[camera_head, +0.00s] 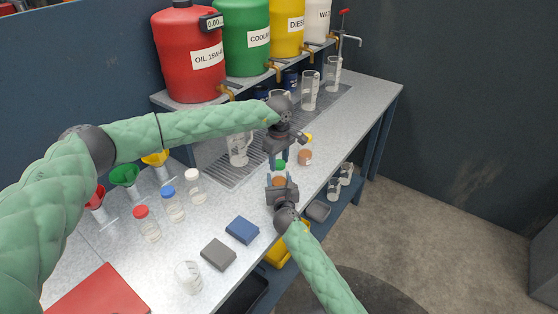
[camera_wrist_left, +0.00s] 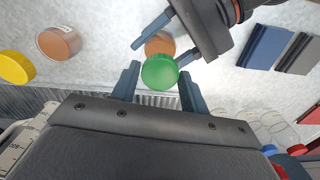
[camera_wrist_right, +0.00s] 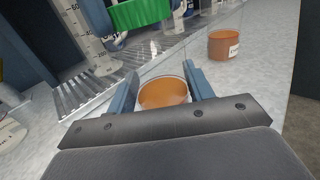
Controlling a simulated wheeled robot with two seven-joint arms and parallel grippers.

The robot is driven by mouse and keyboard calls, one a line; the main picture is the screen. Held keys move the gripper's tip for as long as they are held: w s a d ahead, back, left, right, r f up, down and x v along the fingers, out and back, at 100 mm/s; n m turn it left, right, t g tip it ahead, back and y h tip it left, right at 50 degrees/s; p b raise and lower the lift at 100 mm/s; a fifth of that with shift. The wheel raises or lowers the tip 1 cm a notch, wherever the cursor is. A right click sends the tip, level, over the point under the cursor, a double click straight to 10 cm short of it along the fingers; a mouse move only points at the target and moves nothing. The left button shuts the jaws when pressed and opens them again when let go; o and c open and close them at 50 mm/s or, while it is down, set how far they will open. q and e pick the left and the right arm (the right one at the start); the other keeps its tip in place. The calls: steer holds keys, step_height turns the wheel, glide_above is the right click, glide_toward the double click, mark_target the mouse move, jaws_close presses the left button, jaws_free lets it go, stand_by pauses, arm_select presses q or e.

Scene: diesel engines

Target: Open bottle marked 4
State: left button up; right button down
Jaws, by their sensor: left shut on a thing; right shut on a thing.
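My left gripper (camera_head: 280,160) is shut on a green cap (camera_head: 281,165), which also shows between its fingers in the left wrist view (camera_wrist_left: 160,71). My right gripper (camera_head: 281,180) is shut on an amber bottle (camera_head: 279,182). In the right wrist view this bottle (camera_wrist_right: 163,93) has an open mouth. The green cap (camera_wrist_right: 140,13) is above it and apart from it. No number on the held bottle can be read. I cannot tell whether the bottle touches the bench.
A second amber bottle (camera_head: 305,158) and a yellow cap (camera_head: 308,138) are close by on the right. Clear bottles with red (camera_head: 141,212), blue (camera_head: 168,192) and white (camera_head: 192,173) caps stand left. Blue (camera_head: 242,230) and grey (camera_head: 218,254) blocks lie in front.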

arm_select(q)
steer(key=n, duration=0.5)
steer(key=shift+n, duration=0.4)
steer(key=n, duration=0.8)
steer(key=shift+w, duration=0.1)
steer(key=n, duration=0.4)
steer(key=shift+n, duration=0.4)
arm_select(e)
steer(key=shift+a, duration=0.1)
arm_select(q)
steer(key=n, duration=0.5)
steer(key=shift+r+n, duration=0.1)
steer(key=shift+n, duration=0.2)
arm_select(e)
steer(key=shift+s, duration=0.1)
arm_select(q)
steer(key=n, duration=1.3)
steer(key=shift+r, duration=0.3)
